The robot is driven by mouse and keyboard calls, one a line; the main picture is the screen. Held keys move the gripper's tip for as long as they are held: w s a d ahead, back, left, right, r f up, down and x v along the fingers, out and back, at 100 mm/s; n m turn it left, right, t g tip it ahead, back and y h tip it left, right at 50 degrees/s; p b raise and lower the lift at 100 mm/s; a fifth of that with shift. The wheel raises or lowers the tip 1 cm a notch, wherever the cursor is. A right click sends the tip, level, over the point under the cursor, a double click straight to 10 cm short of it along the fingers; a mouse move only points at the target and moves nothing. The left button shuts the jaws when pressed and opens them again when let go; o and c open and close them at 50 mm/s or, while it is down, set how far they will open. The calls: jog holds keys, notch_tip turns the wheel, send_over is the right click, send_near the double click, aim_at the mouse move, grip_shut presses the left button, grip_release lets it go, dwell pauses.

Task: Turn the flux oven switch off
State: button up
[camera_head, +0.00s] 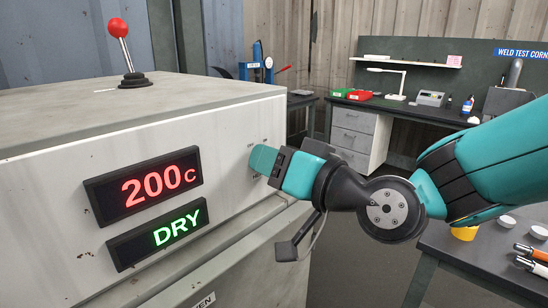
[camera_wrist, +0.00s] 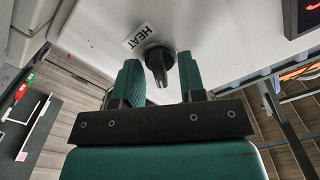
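The flux oven (camera_head: 60,170) is a pale box at the left of the head view. Its front shows a red "200c" display (camera_head: 143,186) and a green "DRY" display (camera_head: 157,234). In the wrist view, a black switch knob (camera_wrist: 158,64) sits on the oven front beside a label (camera_wrist: 138,36) reading "HEAT". My gripper (camera_wrist: 160,76) is open, with one teal finger on each side of the knob and gaps visible. In the head view my gripper (camera_head: 263,160) is close to the oven front, right of the displays, and hides the knob.
A red-ball lever (camera_head: 120,40) stands on the oven top. A dark workbench (camera_head: 425,112) with a lamp and small boxes is at the back right. A grey table (camera_head: 470,255) with a yellow cup and tools is at the lower right. Floor between is clear.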

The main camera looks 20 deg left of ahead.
jog(key=c, duration=0.6)
jog(key=shift+o, duration=0.2)
